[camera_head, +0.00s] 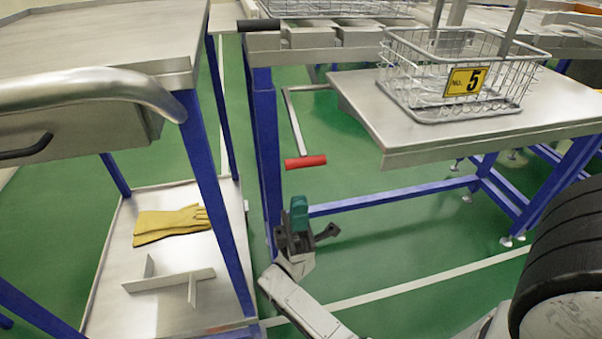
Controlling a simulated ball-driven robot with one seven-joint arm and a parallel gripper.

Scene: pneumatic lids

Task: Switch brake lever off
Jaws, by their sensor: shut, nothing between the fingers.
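A lever with a red grip (305,162) hangs on a bent metal rod below the steel table's left end. A black-handled bar (258,25) sticks out at the top of the blue post; the frame does not label either one as the brake lever. My gripper (299,208), dark grey with a teal tip, is shut and empty. In the picture it is just below the red grip and apart from it, beside the blue post's foot. Its fingertips are small and partly hidden by its own body.
A steel trolley (95,72) with blue legs stands at left; its lower shelf (105,300) holds yellow gloves (170,224). A wire basket (430,105) marked 5 sits on the steel table (440,150). A blue crossbar (395,197) runs below. Green floor (420,245) is clear at centre right.

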